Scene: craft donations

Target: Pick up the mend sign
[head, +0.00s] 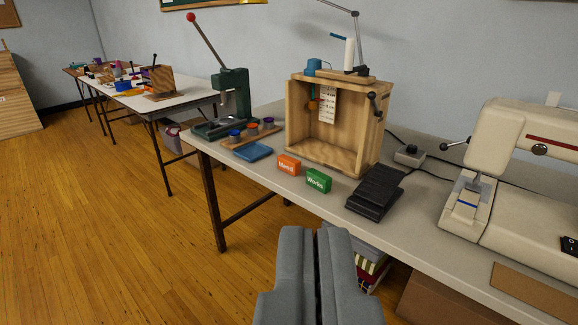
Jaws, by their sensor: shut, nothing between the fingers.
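The mend sign (289,165) is a small orange block with white lettering that reads "Mend". It stands upright on the near table, close to the table's front edge. A similar green sign (319,181) reading "Works" stands just to its right. My gripper (317,235) is at the bottom middle of the view, in front of the table edge and apart from both signs. Its two grey fingers are together with nothing between them.
Behind the signs stands an open wooden box (289,112). A blue tray (253,151) lies left of them, and a black pedal (375,188) lies right. A sewing machine (531,150) is at the far right. The wooden floor (110,235) is open at left.

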